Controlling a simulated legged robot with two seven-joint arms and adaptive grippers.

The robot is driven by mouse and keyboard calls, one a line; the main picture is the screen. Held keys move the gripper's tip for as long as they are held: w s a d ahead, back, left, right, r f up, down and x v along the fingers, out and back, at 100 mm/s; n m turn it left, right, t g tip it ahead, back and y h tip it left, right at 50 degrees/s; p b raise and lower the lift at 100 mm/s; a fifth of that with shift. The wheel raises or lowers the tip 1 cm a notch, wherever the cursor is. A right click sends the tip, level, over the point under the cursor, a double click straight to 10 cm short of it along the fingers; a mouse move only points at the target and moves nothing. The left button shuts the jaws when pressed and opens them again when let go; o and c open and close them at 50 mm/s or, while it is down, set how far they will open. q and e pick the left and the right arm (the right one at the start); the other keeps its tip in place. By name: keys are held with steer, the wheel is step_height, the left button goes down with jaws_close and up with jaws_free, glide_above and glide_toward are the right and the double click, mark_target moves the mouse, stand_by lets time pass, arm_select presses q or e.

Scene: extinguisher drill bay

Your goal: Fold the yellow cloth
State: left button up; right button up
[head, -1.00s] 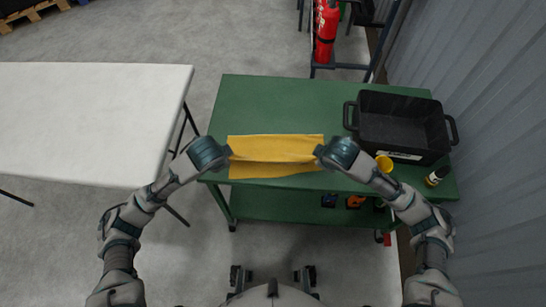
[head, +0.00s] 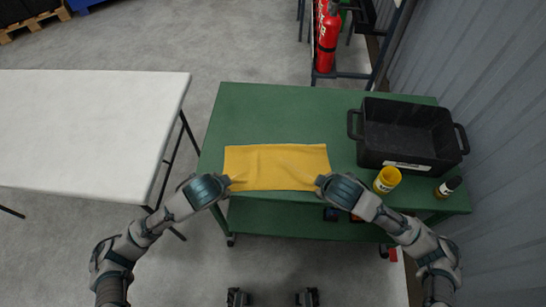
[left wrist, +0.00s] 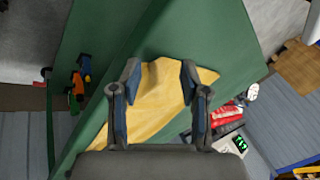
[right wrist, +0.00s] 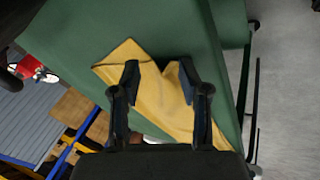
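The yellow cloth (head: 277,167) lies on the green workbench as a wide, fairly smooth rectangle with faint creases, close to the near edge. My left gripper (head: 230,183) is at its near left corner. In the left wrist view, the fingers (left wrist: 160,75) stand apart with cloth (left wrist: 150,110) between and beneath them. My right gripper (head: 319,183) is at the near right corner. In the right wrist view, its fingers (right wrist: 160,72) stand apart over the cloth (right wrist: 165,110), whose edge dips in a V there. The wrists hide parts of both corners.
On the green workbench (head: 270,112), a black bin (head: 405,155) stands right of the cloth. A white table (head: 85,125) is at left. The bench behind the cloth is clear.

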arm_select(q)
steer(key=shift+s, duration=0.1)
arm_select(e)
steer(key=shift+s, duration=0.1)
